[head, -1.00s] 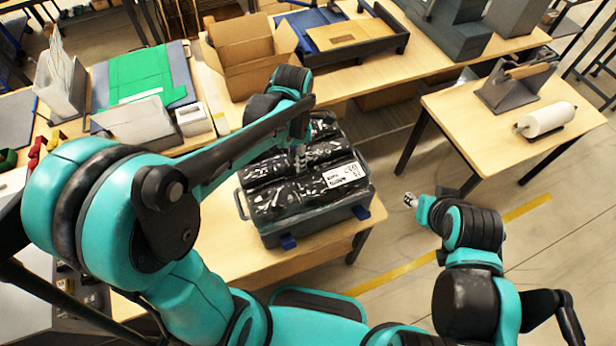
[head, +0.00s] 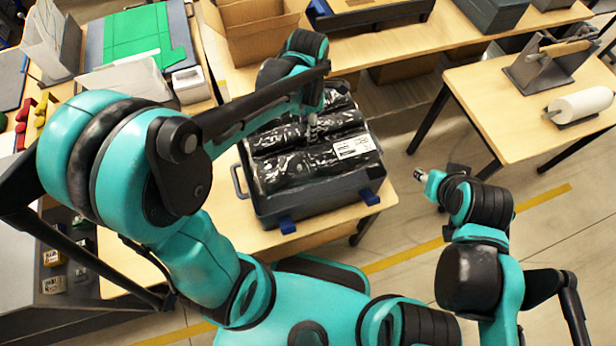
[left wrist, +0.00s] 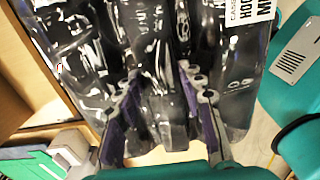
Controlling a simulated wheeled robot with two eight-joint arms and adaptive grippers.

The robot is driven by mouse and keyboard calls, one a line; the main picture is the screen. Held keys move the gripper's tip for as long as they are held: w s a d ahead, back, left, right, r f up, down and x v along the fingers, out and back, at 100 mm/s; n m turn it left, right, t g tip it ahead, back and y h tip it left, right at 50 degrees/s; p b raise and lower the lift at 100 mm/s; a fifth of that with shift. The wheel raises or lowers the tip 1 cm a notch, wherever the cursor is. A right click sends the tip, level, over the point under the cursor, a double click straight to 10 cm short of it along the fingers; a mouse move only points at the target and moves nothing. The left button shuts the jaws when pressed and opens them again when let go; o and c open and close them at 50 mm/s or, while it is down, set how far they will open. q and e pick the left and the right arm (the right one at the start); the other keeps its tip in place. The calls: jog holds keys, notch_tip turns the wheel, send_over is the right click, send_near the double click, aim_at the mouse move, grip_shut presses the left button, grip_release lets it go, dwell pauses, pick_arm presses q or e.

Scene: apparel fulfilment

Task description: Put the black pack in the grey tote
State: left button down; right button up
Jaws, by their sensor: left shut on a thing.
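The grey tote (head: 322,203) stands on a wooden table in the head view, with blue latches on its front. Several glossy black packs (head: 290,172) lie in it side by side, the front one with a white label. My left gripper (head: 312,132) points down over the middle of the tote. In the left wrist view its two fingers (left wrist: 160,112) are shut on a fold of black pack (left wrist: 162,75). The pack's lower side is hidden, so I cannot tell whether it is lifted. My right gripper (head: 419,175) is right of the tote, away from it, its fingers too small to judge.
An open cardboard box (head: 255,30) and a dark tray (head: 370,15) are on the back table. A side table (head: 500,105) with a white roll (head: 580,104) is at right. A green sheet (head: 137,40) lies on the left bench. Floor is clear around my right gripper.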

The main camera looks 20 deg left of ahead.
pick_arm(q)
notch_tip(320, 180, down, 3)
jog(key=shift+s+r+b, duration=0.1)
jog(key=shift+s+b, duration=0.05)
jog(key=shift+b, duration=0.8)
jog(key=shift+f, duration=0.35)
notch_tip(320, 180, down, 18)
jog(key=b, duration=0.7)
jog(key=shift+r, duration=0.15)
pick_arm(e)
notch_tip(320, 180, down, 10)
jog(key=shift+s+f, duration=0.1)
pick_arm(q)
jog(key=c, duration=1.4)
grip_release()
jog(key=shift+f+b, duration=0.2)
jog(key=shift+b, duration=0.15)
jog(key=o, duration=0.4)
jog(key=shift+o, duration=0.2)
jog(key=shift+r, duration=0.1)
pick_arm(e)
jog(key=shift+f, duration=0.15)
